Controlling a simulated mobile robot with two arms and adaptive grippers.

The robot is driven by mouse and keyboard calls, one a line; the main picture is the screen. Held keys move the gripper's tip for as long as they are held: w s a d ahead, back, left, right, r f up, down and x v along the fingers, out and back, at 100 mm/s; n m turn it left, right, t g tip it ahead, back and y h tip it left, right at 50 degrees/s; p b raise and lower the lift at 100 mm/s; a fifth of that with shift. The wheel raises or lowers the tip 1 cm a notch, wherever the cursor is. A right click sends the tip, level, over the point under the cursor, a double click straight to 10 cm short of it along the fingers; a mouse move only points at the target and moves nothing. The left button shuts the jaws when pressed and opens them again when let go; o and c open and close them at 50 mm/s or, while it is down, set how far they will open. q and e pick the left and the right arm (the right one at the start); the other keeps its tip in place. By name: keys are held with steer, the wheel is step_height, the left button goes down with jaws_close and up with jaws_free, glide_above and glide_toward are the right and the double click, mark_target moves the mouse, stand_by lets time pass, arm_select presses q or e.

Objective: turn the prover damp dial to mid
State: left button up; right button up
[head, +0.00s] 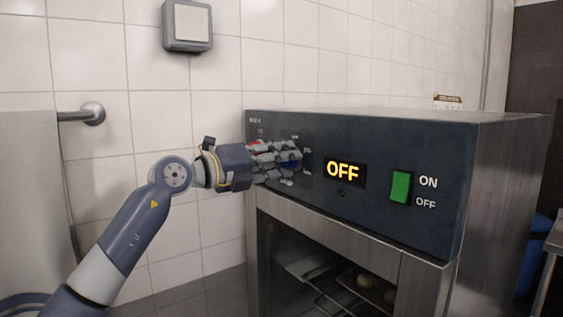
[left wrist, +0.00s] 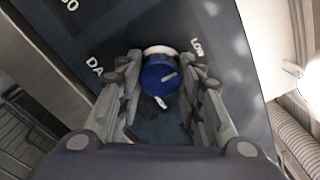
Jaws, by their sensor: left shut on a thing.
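The prover's dark front panel (head: 375,215) faces me. The damp dial is a blue knob (left wrist: 160,78) with a white line, seen between my left gripper's fingers in the left wrist view. Its line slants toward the right, on the side of the "LOW" label (left wrist: 198,45); its exact setting is unclear. In the head view the fingers cover most of the dial, with a little blue (head: 292,164) showing. My left gripper (head: 285,158) is shut on the dial; it also shows in the wrist view (left wrist: 160,108). My right gripper is out of view.
An orange "OFF" display (head: 343,171) and a green switch (head: 400,187) sit right of the dial. A small red part (head: 256,143) shows behind my fingers. Below the panel is an opening with a wire rack (head: 335,292). A metal rail (head: 82,115) is at left.

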arm_select(q)
steer(key=shift+m+b, duration=2.5)
steer(key=shift+m, duration=3.1)
steer(key=o, duration=1.1)
steer(key=shift+c, duration=0.2)
